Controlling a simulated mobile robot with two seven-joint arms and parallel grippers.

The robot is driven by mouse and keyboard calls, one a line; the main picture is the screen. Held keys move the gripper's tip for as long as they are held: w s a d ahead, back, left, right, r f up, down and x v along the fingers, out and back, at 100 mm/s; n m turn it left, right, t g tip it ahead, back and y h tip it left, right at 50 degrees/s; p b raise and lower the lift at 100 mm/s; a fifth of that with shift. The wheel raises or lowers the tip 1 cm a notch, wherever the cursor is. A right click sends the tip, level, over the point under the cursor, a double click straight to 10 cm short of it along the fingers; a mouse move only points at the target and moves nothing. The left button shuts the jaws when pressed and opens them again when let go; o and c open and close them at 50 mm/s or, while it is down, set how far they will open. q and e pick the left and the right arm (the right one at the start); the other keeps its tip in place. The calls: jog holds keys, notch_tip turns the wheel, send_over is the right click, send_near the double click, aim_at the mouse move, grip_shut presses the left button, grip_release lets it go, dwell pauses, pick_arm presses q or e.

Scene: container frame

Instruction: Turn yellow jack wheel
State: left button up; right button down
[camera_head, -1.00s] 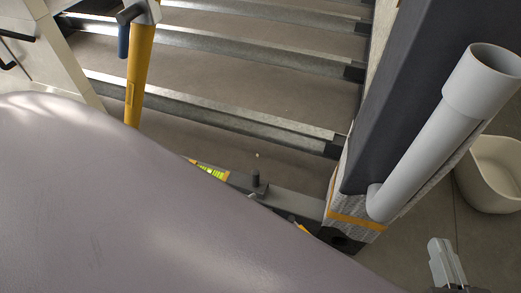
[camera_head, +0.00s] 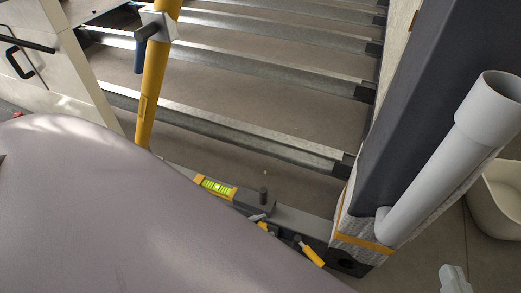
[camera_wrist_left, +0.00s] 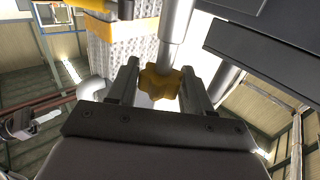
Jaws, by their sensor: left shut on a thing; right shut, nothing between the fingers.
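The yellow jack wheel (camera_wrist_left: 159,84) is lobed and sits at the end of a grey rod in the left wrist view. My left gripper (camera_wrist_left: 160,73) has one finger on each side of it and is shut on it. In the head view the left gripper is hidden, and a large mauve-grey surface, likely my own arm, covers the lower left. I cannot make out the wheel there.
A yellow post (camera_head: 154,90) with a grey clamp stands at the left. A spirit level (camera_head: 216,187) and a yellow-handled tool (camera_head: 312,256) lie near the frame's edge. A grey pipe (camera_head: 440,160) runs along a dark column (camera_head: 420,100). A cream tub (camera_head: 503,200) stands at right.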

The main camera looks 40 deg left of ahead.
pick_arm(q)
jog(key=shift+w+r+m+g+h, duration=0.15)
jog(key=shift+w+m+g+h, duration=0.1)
jog(key=shift+m+g+h, duration=0.4)
jog(key=shift+w+r+m+g+h, duration=0.15)
jog(key=shift+m+g+h, duration=0.1)
jog(key=shift+m+h, duration=0.25)
jog(key=shift+w+r+m+g+h, duration=0.1)
jog(key=shift+m+g+h, duration=0.15)
jog(key=shift+h, duration=0.3)
jog(key=shift+s+d+f+m+g+h, duration=0.15)
jog(key=shift+s+m+g+h, duration=0.15)
jog(key=shift+g+h, duration=0.15)
jog(key=o, duration=1)
jog(key=shift+c, duration=0.2)
jog(key=shift+s+f, duration=0.1)
jog(key=shift+s, duration=0.05)
jog(key=v, duration=0.7)
